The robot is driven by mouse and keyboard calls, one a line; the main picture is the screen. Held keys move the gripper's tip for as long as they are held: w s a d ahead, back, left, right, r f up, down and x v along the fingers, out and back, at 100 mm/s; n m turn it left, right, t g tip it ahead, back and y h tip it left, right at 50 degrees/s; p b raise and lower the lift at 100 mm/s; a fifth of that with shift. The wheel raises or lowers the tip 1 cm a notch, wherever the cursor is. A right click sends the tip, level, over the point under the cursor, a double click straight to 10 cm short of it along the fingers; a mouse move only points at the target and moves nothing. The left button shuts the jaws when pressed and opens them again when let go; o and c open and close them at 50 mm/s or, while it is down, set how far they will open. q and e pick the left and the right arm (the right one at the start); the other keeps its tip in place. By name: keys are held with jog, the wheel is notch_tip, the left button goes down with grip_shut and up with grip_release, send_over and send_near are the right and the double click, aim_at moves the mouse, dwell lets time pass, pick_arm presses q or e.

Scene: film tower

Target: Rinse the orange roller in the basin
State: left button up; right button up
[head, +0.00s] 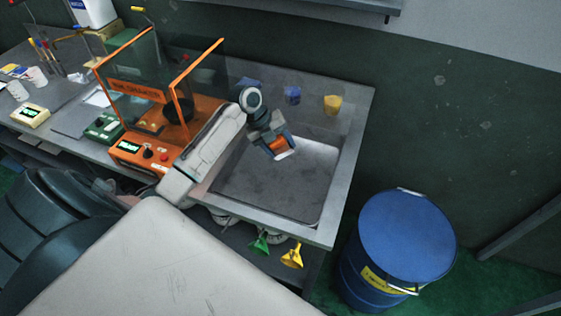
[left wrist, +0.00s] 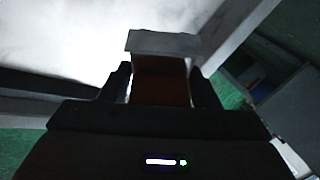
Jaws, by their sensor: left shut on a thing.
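My left gripper (head: 276,149) is shut on the orange roller (head: 281,145) and holds it over the basin (head: 262,187). The roller shows orange with a pale end at the fingertips. In the left wrist view the roller (left wrist: 161,82) sits between the two dark fingers, with a pale block-like end (left wrist: 163,43) beyond them. The basin is a grey rectangular sink with a light rim, set in the right end of the bench. I cannot tell whether the roller touches the basin floor. My right gripper is not in view.
An orange clear-sided machine (head: 138,93) stands left of the basin. A blue cup (head: 292,95) and a yellow cup (head: 332,104) stand behind it. Green (head: 259,245) and yellow (head: 292,257) funnels hang below the front edge. A blue drum (head: 406,235) stands on the floor at right.

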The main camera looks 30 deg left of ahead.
aim_at(280, 137)
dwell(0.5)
pick_arm(q)
jog(key=shift+r+p, duration=0.45)
jog(key=shift+r, duration=0.15)
jog(key=shift+r+p, duration=0.9)
jog(key=shift+r, duration=0.6)
jog(key=shift+f, duration=0.1)
